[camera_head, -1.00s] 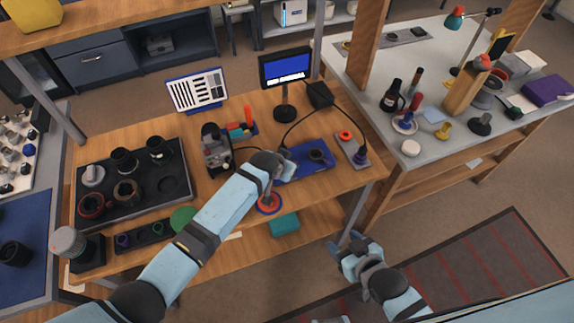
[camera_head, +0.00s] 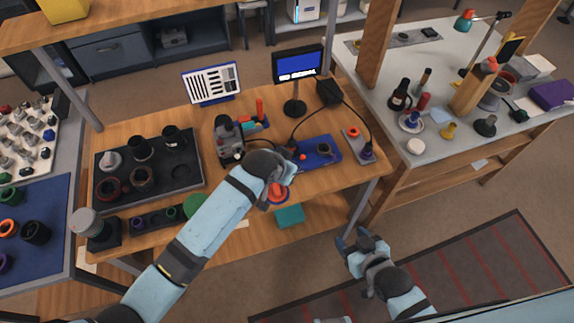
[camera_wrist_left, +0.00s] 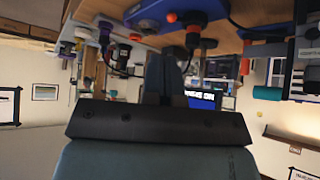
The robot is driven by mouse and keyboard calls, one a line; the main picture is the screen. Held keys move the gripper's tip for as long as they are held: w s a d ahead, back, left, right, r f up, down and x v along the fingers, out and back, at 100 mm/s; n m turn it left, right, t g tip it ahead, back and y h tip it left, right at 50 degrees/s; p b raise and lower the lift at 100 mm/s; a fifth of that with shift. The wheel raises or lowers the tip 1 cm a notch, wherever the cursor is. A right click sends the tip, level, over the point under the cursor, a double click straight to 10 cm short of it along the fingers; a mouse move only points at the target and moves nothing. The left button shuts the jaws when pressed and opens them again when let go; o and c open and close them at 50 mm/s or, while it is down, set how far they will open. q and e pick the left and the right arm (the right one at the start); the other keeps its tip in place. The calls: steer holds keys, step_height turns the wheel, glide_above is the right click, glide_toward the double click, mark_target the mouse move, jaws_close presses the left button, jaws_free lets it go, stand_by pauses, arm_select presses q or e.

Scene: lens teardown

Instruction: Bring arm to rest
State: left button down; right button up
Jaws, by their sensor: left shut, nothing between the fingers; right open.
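My left arm reaches in from the left over the wooden workbench (camera_head: 236,262). My right gripper (camera_head: 359,240) is open and empty, over the floor in front of the bench, clear of everything.
A dark tray (camera_head: 190,201) with lens parts stands at the bench's left. A blue mat (camera_head: 329,159), a small monitor (camera_head: 297,64) and a black device (camera_head: 228,137) stand around the left wrist. A grey table (camera_head: 440,85) is at the right.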

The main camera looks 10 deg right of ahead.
arm_select(q)
steer(key=shift+s+a+r, duration=0.1)
steer(key=shift+s+a, duration=0.05)
stand_by(0.5)
steer(key=s+a+r+n+g+y, duration=0.1)
steer(key=s+a+r+n+y, duration=0.25)
steer(key=s+a, duration=1.1)
steer(key=s+a+r+n+g+y, duration=0.1)
steer(key=s+a+r+n+y, duration=0.3)
steer(key=s+a, duration=1.1)
steer(key=w+d+f+m+t+h, duration=0.1)
steer(key=w+d+f+t+h, duration=0.2)
steer(key=f, duration=1)
steer(key=w+t+h, duration=0.2)
steer(key=w+t, duration=0.2)
steer(key=w, duration=0.2)
steer(key=shift+f+m, duration=0.15)
steer(key=shift+m, duration=0.2)
